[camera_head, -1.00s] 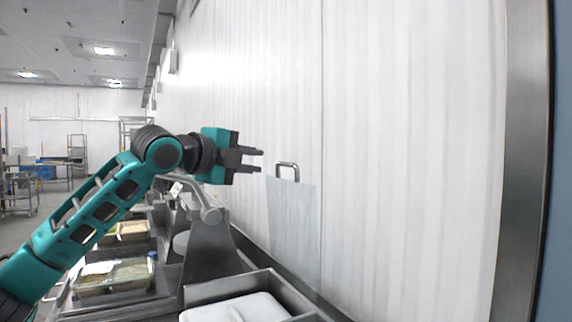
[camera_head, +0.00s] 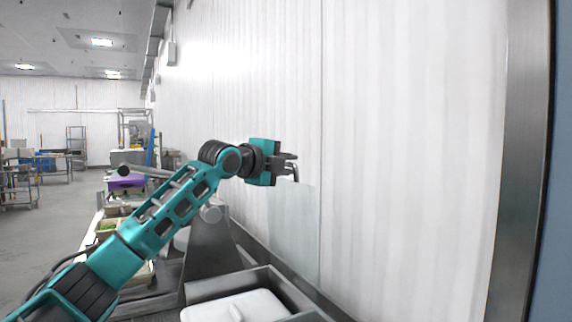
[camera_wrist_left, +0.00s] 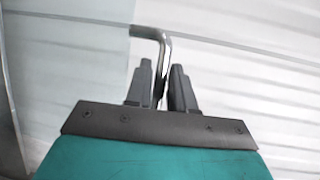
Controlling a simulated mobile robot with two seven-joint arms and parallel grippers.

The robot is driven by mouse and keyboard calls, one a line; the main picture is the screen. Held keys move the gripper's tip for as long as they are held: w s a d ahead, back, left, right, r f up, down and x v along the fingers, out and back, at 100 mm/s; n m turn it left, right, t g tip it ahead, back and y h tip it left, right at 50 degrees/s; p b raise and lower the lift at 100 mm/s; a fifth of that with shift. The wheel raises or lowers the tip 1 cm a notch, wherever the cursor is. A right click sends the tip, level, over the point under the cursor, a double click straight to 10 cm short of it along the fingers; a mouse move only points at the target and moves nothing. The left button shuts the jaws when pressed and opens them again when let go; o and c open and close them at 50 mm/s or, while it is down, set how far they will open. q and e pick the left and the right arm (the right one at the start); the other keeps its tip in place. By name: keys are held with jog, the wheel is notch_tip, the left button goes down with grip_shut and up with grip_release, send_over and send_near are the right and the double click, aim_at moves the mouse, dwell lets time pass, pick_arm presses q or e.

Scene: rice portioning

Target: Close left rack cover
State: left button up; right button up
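The left rack cover (camera_head: 297,225) is a pale translucent panel in the head view, hanging upright along the white wall. Its metal handle (camera_wrist_left: 166,52) is a bent bar at the panel's top edge and shows large in the wrist view. My left gripper (camera_head: 291,164) is at the handle, with its fingers pointing right and partly hiding it. In the wrist view, the left gripper's fingers (camera_wrist_left: 162,75) stand on either side of the handle bar, with a narrow gap around it, so they look open. My right gripper is not in view.
A metal bin with a white lid (camera_head: 237,308) stands below at the front. A metal housing (camera_head: 208,247) and food trays (camera_head: 108,222) lie under and beside my left arm. A metal post (camera_head: 520,160) stands at the far right. The wall runs close behind the cover.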

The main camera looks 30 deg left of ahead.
pick_arm(q)
jog(key=shift+c, duration=0.2)
grip_shut()
jog(key=shift+f, duration=0.1)
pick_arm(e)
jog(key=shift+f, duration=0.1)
pick_arm(q)
jog(key=s+a+f+n+t+b, duration=0.1)
jog(key=s+a+f+t+b, duration=0.2)
jog(key=s+b, duration=0.4)
jog(key=s+a+f+n+t+b, duration=0.2)
jog(key=s+a+b, duration=0.3)
jog(key=b, duration=0.7)
jog(key=shift+s+a+f+t, duration=0.2)
jog(key=shift+s+f+t, duration=0.5)
jog(key=shift+s, duration=0.45)
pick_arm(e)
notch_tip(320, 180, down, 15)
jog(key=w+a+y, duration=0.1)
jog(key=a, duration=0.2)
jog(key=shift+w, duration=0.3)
pick_arm(q)
jog(key=shift+r, duration=0.15)
